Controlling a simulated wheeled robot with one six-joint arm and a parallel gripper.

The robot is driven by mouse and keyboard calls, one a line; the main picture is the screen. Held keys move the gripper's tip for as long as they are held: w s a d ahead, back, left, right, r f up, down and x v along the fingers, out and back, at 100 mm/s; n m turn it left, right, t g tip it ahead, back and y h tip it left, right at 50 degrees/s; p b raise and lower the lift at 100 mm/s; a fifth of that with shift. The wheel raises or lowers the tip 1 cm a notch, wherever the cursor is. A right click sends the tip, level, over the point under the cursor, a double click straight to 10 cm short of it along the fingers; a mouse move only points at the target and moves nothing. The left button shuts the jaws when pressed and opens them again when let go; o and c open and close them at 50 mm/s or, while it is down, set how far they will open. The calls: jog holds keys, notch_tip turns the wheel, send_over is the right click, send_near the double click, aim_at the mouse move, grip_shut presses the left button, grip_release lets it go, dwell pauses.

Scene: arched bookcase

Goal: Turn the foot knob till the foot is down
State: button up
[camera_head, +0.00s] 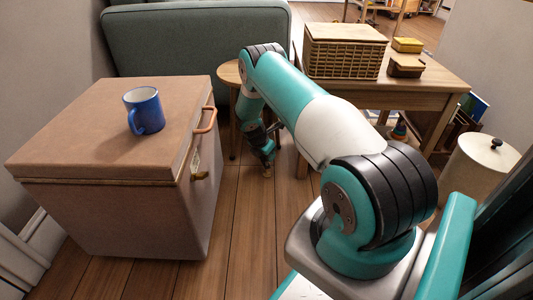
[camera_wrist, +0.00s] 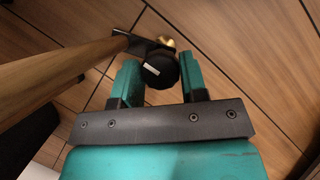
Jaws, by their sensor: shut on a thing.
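The foot knob (camera_wrist: 160,70) is a round black knob with a short white mark on its face, seen in the wrist view. My gripper (camera_wrist: 158,78) is shut on it, one teal finger on each side. Just beyond the knob is a small brass-coloured part (camera_wrist: 167,41), probably the foot, beside a dark bracket (camera_wrist: 140,43) at the end of a wooden leg (camera_wrist: 60,68). I cannot tell whether the foot touches the floor. In the head view my gripper (camera_head: 265,155) is low near the floor, by the small round table (camera_head: 230,73), and the knob is not clear there.
A large brown chest (camera_head: 110,215) with a blue mug (camera_head: 144,110) on its lid stands at the left. A wooden table (camera_head: 425,97) with a wicker box (camera_head: 343,52) stands behind at the right. A green sofa (camera_head: 190,45) is at the back. Plank floor lies open between.

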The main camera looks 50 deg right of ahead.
jog(key=m, duration=0.2)
jog(key=m+g, duration=0.1)
jog(key=m, duration=0.1)
jog(key=shift+w+f+g+b, duration=0.1)
jog(key=shift+g+b, duration=0.2)
jog(key=shift+b, duration=0.1)
jog(key=shift+m+g+y+b, duration=0.4)
jog(key=shift+m+g+b, duration=0.2)
jog(key=shift+m, duration=1.2)
jog(key=o, duration=0.9)
jog(key=p+v, duration=0.4)
jog(key=v, duration=0.4)
jog(key=p+v, duration=0.4)
jog(key=v, duration=0.5)
jog(key=shift+w+d+r+p, duration=0.1)
jog(key=shift+d+r+p, duration=0.05)
jog(key=shift+r+p, duration=0.2)
